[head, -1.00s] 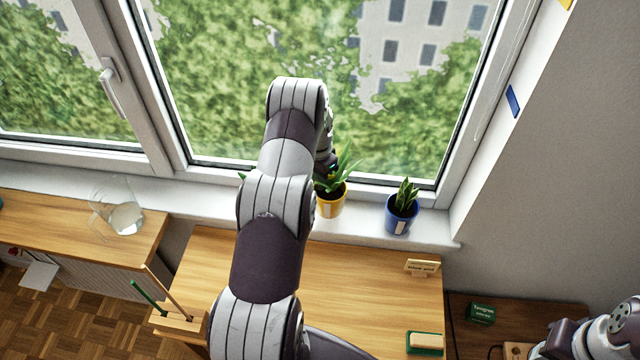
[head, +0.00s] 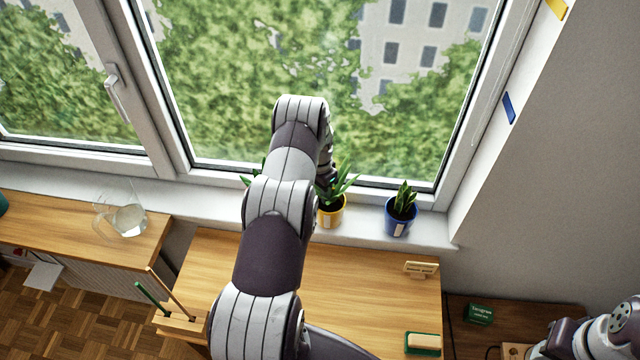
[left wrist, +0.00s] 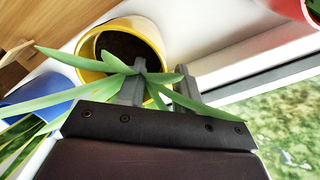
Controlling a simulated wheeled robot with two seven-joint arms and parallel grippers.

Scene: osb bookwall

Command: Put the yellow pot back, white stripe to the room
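The yellow pot (head: 332,217) with a spiky green plant is upright at the window sill, left of the blue pot. A pale patch shows on its room-facing side, partly beside my arm. My left gripper is mostly hidden behind my arm in the head view. In the left wrist view, my left gripper (left wrist: 158,78) has its fingers on either side of the yellow pot's rim (left wrist: 86,48), one over the soil and one outside, with leaves across them. Whether the pot's base touches the sill is unclear. My right gripper is out of view; part of my right arm shows at lower right.
The blue pot (head: 400,215) stands close by on the sill (head: 365,232). A red pot (left wrist: 296,8) is on the other side. A glass jug (head: 127,219), a small sign (head: 421,269) and a green-edged block (head: 423,343) are clear of the gripper. The desk middle is free.

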